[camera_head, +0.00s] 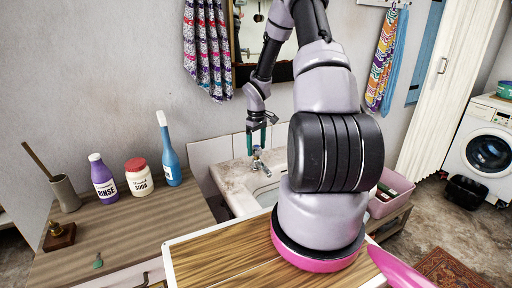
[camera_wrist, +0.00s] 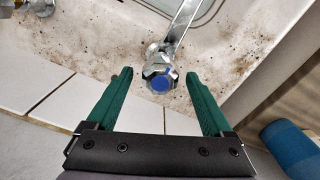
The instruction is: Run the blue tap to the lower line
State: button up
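The blue tap (camera_wrist: 160,82) has a chrome body and a blue cap facing the wrist camera, with a spout reaching over the trough. The tap also shows in the head view (camera_head: 257,160) at the back of the stone trough (camera_head: 235,185). My gripper (camera_wrist: 158,74) is open, its green fingers on either side of the tap head with visible gaps and nothing held. In the head view my gripper (camera_head: 257,130) hangs just above the tap. My arm hides much of the basin. No fill line can be made out, and I cannot tell whether water runs.
Another tap (camera_wrist: 38,6) shows at the wrist view's upper left. A wooden counter (camera_head: 135,225) at left holds a purple rinse bottle (camera_head: 103,176), a soda jar (camera_head: 139,178) and a blue bottle (camera_head: 169,150). A pink tub (camera_head: 392,190) stands right of the trough.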

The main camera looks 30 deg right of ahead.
jog(key=shift+r, duration=0.1)
notch_tip(320, 180, up, 11)
dwell(0.6)
dwell(1.2)
